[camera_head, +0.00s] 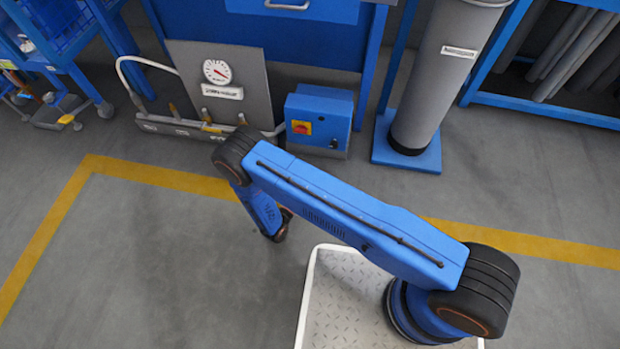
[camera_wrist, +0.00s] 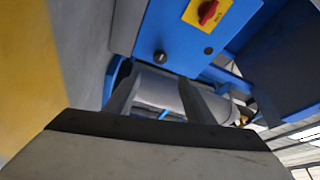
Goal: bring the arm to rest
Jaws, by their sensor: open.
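My blue arm (camera_head: 350,215) stretches across the head view from its base at the lower right to a black elbow joint at the upper left. From there a short blue link (camera_head: 262,208) points down toward the floor. My gripper's jaws are hidden in the head view. In the wrist view my gripper (camera_wrist: 156,92) shows at the lower middle, its two grey fingers apart. I see nothing held between them. A blue box with a red and yellow switch (camera_wrist: 207,12) lies beyond the fingers, and a grey cylindrical shape shows behind them.
The blue control box (camera_head: 319,118), a grey gauge panel (camera_head: 215,85) and a grey cylinder (camera_head: 440,80) on a blue base stand behind the arm. A blue cart (camera_head: 60,65) is at upper left. The yellow-lined floor (camera_head: 140,260) at left is clear.

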